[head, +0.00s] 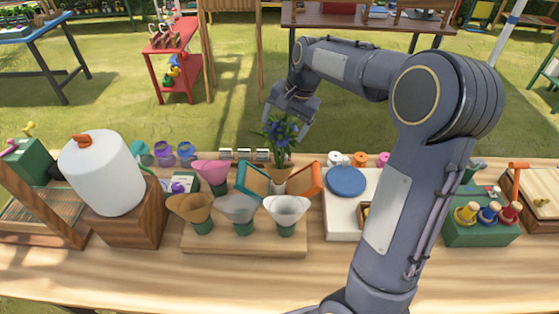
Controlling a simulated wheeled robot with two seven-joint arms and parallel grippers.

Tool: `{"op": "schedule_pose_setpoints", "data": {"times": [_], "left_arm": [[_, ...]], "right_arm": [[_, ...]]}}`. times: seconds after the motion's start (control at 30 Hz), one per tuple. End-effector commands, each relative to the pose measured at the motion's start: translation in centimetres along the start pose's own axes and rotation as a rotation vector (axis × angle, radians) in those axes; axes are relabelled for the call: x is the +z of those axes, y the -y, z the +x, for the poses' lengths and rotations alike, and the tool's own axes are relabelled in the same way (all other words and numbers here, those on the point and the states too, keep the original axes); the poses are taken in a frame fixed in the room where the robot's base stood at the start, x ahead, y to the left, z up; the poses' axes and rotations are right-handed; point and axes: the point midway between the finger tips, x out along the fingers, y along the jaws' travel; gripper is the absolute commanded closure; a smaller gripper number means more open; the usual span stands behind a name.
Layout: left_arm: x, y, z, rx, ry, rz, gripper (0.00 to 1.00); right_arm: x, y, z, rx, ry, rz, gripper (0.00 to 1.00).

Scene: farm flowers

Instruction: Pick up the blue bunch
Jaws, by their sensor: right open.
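The blue bunch (282,130) has dark blue blooms and green leaves. It is upright in the middle of the table, above a pale cone shape (279,181) between two tilted boards; I cannot tell whether its stems rest in that cone. My right gripper (287,117) is open and points down at the top of the bunch. Its fingertips are partly hidden among the leaves and blooms, and I cannot tell whether they touch it. My left gripper is not in view.
Teal and orange tilted boards (253,181) flank the stems. Cone holders (240,212) stand on a wooden base in front. A white roll (102,172) stands left; a white board with a blue disc (346,181) lies right. The table's front strip (200,285) is clear.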

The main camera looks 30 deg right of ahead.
Motion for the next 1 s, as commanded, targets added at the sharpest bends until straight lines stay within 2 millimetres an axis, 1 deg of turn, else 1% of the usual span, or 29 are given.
{"op": "schedule_pose_setpoints", "data": {"times": [0.03, 0.17, 0.4, 0.47, 0.67, 0.7, 1.0], "left_arm": [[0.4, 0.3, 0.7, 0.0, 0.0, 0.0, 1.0], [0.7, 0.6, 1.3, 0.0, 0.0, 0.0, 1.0], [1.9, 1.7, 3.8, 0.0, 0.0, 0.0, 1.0], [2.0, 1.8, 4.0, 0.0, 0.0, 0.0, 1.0], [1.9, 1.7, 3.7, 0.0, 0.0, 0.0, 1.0], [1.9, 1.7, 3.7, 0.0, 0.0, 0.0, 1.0], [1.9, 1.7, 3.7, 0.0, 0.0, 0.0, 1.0]], "right_arm": [[0.0, -0.1, 1.0, 0.0, 0.0, -0.001, 0.17], [-0.2, -0.1, 1.9, 0.0, 0.0, -0.002, 0.17], [-0.6, 0.0, 5.7, -0.001, 0.0, -0.004, 0.17], [-0.6, 0.0, 6.0, -0.002, -0.001, -0.004, 0.17], [-0.6, 0.2, 5.8, -0.003, -0.001, -0.003, 0.17], [-0.6, 0.1, 5.8, -0.002, -0.001, -0.003, 0.18], [-0.6, 0.1, 5.8, -0.002, 0.0, -0.003, 0.58]]}}
